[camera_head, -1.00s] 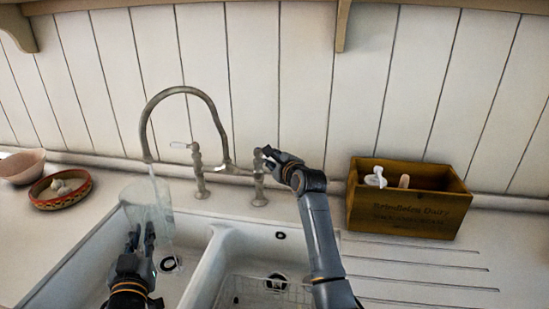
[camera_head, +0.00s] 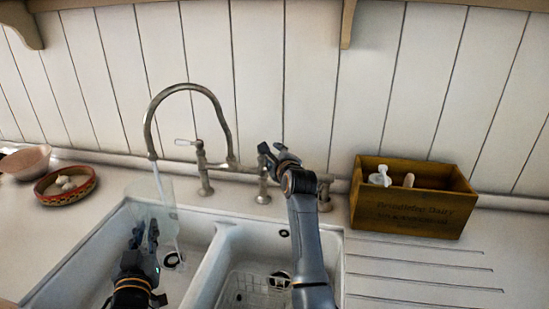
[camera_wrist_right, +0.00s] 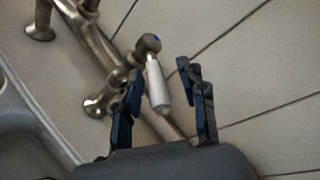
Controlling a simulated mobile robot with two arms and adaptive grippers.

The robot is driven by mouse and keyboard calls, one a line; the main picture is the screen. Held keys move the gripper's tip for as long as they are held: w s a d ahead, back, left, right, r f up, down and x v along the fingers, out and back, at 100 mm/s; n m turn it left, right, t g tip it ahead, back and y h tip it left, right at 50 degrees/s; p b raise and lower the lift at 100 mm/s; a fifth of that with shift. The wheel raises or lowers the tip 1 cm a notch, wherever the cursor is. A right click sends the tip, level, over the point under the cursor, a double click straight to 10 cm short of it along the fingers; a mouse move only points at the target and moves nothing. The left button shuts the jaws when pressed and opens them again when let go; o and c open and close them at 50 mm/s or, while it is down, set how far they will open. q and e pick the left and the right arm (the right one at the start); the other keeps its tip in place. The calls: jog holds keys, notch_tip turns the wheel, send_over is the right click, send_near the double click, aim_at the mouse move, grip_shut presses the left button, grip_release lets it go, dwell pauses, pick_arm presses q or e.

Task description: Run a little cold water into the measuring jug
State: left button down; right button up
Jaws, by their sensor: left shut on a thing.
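The clear measuring jug (camera_head: 148,202) is faint over the left sink basin. My left gripper (camera_head: 144,238) is shut on it from the near side. A thin stream of water (camera_head: 160,186) falls from the curved tap spout (camera_head: 152,154) at the jug; the water level inside is too faint to tell. My right gripper (camera_head: 272,153) is at the right-hand tap valve (camera_head: 262,185). In the right wrist view its fingers (camera_wrist_right: 160,78) are open, with the white lever (camera_wrist_right: 157,84) between them. The lever's metal hub (camera_wrist_right: 148,44) has a blue mark.
The other white lever (camera_head: 184,142) is on the left valve. A wooden box (camera_head: 412,212) with small items stands right of the sink. A patterned bowl (camera_head: 66,196) and a pinkish bowl (camera_head: 26,162) are at the left. The ribbed drainer (camera_head: 420,270) is clear.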

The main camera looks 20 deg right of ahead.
jog(key=shift+f, duration=0.15)
jog(key=shift+s+a, duration=0.1)
jog(key=shift+s, duration=0.45)
jog(key=v, duration=0.6)
jog(key=shift+s, duration=0.15)
jog(key=shift+o, duration=0.2)
